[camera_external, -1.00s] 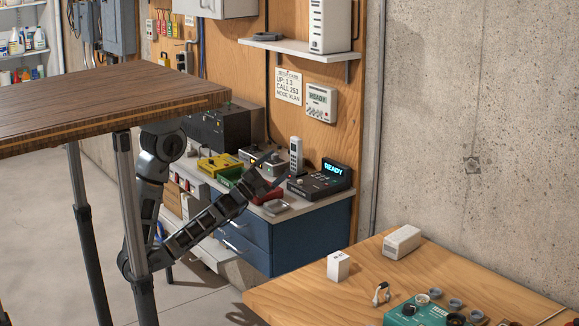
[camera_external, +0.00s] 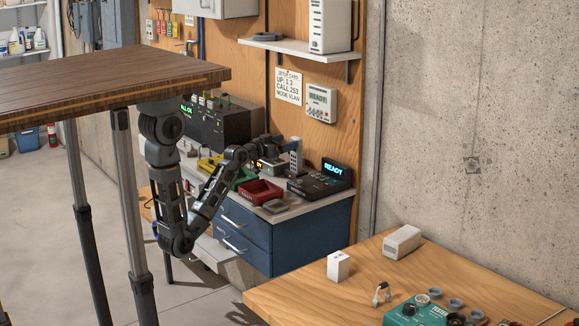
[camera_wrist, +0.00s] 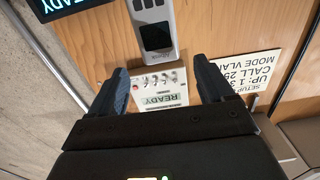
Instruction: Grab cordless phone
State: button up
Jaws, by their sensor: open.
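The cordless phone (camera_external: 296,157) is a light grey handset with a keypad, standing upright on the workbench left of the dark READY device. In the wrist view the phone (camera_wrist: 157,35) appears upside down at the top centre, its dark screen facing the gap between the fingers. My gripper (camera_external: 285,149) is close to the phone on its left side in the external view. In the wrist view my gripper (camera_wrist: 163,84) has its two dark fingers spread apart with nothing held. The phone's lower part is cut off in the wrist view.
The READY device (camera_external: 322,180) stands right of the phone. A red bin (camera_external: 258,192), a green bin (camera_external: 240,178) and a small grey item (camera_external: 275,206) lie on the bench. A wall panel (camera_external: 321,103) and a setup card (camera_external: 289,86) hang behind. A wooden table (camera_external: 110,85) stands near my arm.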

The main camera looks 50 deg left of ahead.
aim_at(300, 138)
jog(key=shift+w+a+p, duration=0.1)
jog(key=shift+w+p, duration=0.85)
jog(key=shift+w, duration=3.05)
grip_shut()
